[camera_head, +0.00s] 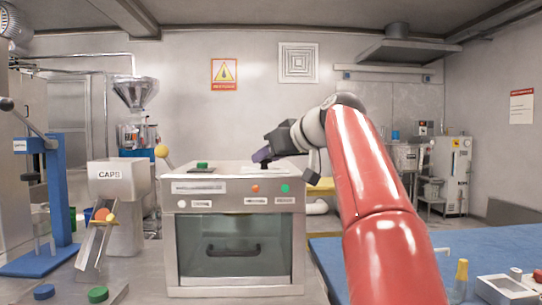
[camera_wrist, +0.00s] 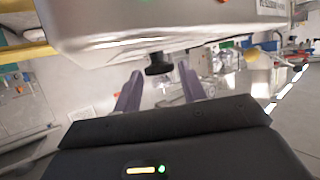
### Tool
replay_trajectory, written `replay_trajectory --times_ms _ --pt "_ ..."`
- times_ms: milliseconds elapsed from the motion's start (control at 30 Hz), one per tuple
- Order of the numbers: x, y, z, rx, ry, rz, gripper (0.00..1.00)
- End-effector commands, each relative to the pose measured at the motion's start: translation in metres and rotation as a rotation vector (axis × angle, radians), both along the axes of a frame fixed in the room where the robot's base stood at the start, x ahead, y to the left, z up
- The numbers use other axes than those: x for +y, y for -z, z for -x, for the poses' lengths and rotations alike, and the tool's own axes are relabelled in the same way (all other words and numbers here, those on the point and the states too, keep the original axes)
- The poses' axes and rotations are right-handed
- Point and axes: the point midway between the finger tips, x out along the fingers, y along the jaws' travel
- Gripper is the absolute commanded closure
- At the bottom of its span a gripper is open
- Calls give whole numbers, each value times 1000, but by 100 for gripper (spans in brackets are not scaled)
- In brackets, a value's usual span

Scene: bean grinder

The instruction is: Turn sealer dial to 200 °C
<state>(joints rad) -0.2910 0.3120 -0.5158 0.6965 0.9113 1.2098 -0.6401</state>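The sealer (camera_head: 235,211) is a grey box-shaped machine with a glass front and handle. A black dial (camera_head: 264,166) stands on its top, at the right. In the wrist view the same black dial (camera_wrist: 159,64) shows between and just beyond my two purple fingertips, with gaps on both sides. My gripper (camera_head: 262,156) is right above the dial in the head view. My gripper also shows in the wrist view (camera_wrist: 160,78), open and empty. The dial's scale and setting cannot be read.
A green button (camera_head: 202,165) is on the sealer's top left. A yellow-knobbed lever (camera_head: 162,151) rises beside it. A CAPS hopper (camera_head: 110,180) and a blue press (camera_head: 60,200) stand to the left. A blue table (camera_head: 470,245) lies to the right.

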Motion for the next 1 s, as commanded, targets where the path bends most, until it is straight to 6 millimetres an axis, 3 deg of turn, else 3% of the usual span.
replay_trajectory --times_ms 33,233,567,1000 --pt "0 0 0 0 0 0 66" --pt "0 0 0 0 0 0 89" --pt "3 1 2 0 56 -1 89" --pt "12 0 5 -3 381 2 89"
